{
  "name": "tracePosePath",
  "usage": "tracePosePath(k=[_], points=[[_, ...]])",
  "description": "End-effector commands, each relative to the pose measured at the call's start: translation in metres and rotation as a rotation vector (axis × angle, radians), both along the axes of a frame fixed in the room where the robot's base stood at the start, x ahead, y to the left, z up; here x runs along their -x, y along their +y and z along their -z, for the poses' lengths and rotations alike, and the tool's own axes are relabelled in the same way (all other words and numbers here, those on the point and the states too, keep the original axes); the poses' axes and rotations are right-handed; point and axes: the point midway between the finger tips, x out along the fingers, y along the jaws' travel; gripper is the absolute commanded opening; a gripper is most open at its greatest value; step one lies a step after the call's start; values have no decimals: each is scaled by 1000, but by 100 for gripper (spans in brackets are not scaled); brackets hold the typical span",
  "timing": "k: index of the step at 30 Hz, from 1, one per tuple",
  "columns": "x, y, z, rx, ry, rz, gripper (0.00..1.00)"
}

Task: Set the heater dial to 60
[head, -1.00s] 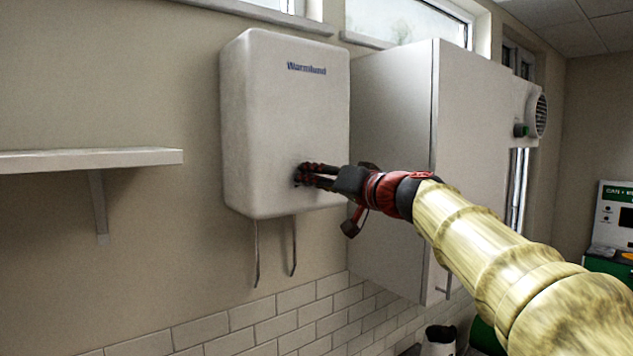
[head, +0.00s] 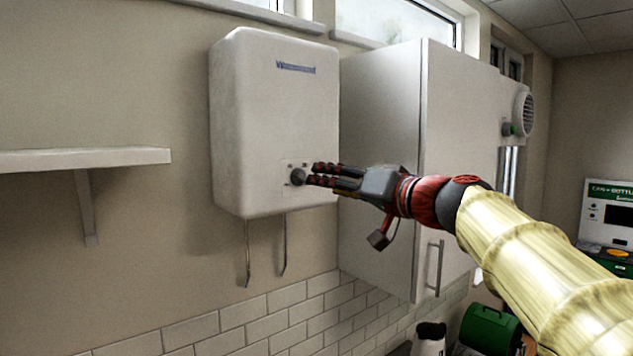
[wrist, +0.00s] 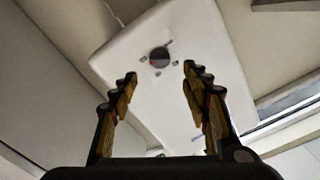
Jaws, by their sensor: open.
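The white heater (head: 262,120) hangs on the wall left of centre in the head view. Its dark round dial (head: 298,177) sits low on its front, on a small pale panel. In the wrist view the dial (wrist: 159,57) shows beyond and between the fingertips, with small marks around it. The marks are too small to read. My gripper (head: 314,175) points at the dial from the right. In the wrist view my gripper (wrist: 160,72) is open and empty, its fingers apart from the dial.
A white wall cabinet (head: 445,150) stands close right of the heater, beside my arm. A shelf (head: 85,158) is on the left wall. Two thin pipes (head: 248,255) hang below the heater. A green container (head: 490,327) is at the lower right.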

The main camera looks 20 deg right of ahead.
Motion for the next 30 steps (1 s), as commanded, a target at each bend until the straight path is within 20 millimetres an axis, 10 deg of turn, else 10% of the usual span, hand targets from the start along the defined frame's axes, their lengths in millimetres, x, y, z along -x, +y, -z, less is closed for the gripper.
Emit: tracePosePath(k=[27, 30], points=[[30, -12, 1, -54, 25, -2, 47], [28, -15, 33, -85, 129, 11, 47]])
